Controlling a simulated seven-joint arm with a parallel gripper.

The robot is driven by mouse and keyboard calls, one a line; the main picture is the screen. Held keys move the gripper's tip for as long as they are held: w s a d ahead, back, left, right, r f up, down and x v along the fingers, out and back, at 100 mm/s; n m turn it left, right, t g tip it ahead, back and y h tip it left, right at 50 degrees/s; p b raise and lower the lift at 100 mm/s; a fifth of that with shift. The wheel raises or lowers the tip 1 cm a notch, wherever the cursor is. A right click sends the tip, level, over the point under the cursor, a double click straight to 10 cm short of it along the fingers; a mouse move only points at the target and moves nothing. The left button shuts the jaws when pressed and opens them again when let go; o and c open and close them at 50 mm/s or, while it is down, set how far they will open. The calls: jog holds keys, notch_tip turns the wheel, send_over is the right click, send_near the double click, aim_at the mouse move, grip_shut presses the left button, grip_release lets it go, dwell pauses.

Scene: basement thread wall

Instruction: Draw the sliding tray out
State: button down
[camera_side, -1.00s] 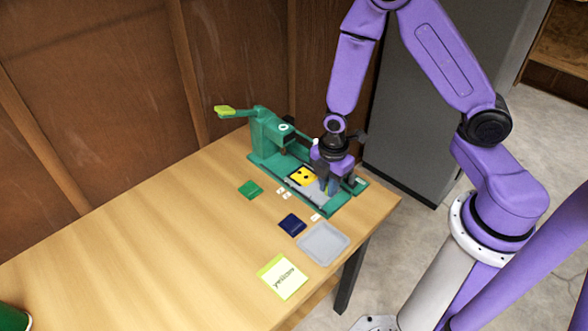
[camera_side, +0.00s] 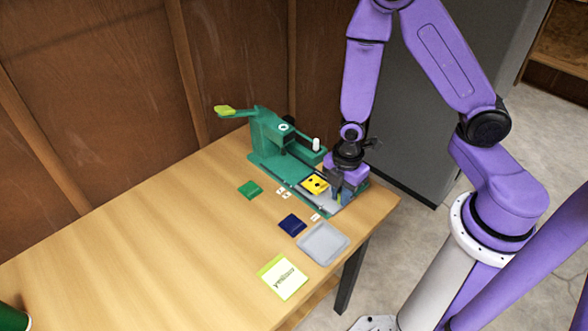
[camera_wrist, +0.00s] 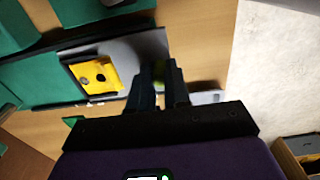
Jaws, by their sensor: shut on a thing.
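The sliding tray (camera_side: 318,197) is a grey plate in the base of a green press (camera_side: 270,138) at the table's far end. It carries a yellow block (camera_side: 315,183) with dark holes, which also shows in the wrist view (camera_wrist: 97,77). The tray stands out from under the press head toward the base's right end. My gripper (camera_side: 345,195) is over the tray's outer end, with the fingers down. In the wrist view the fingers (camera_wrist: 159,85) are shut around a small yellow-green part, likely the tray's handle, mostly hidden between them.
Near the base lie a green square (camera_side: 250,189), small white labels (camera_side: 284,193) and a navy square (camera_side: 292,225). A grey cabinet (camera_side: 405,120) stands behind.

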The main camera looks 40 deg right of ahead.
jog(key=shift+s, duration=0.15)
jog(key=c, duration=1.1)
grip_release()
jog(key=shift+r, duration=0.1)
jog(key=shift+r, duration=2.9)
jog(key=shift+r, duration=0.1)
notch_tip(320, 180, up, 4)
jog(key=shift+f, duration=0.1)
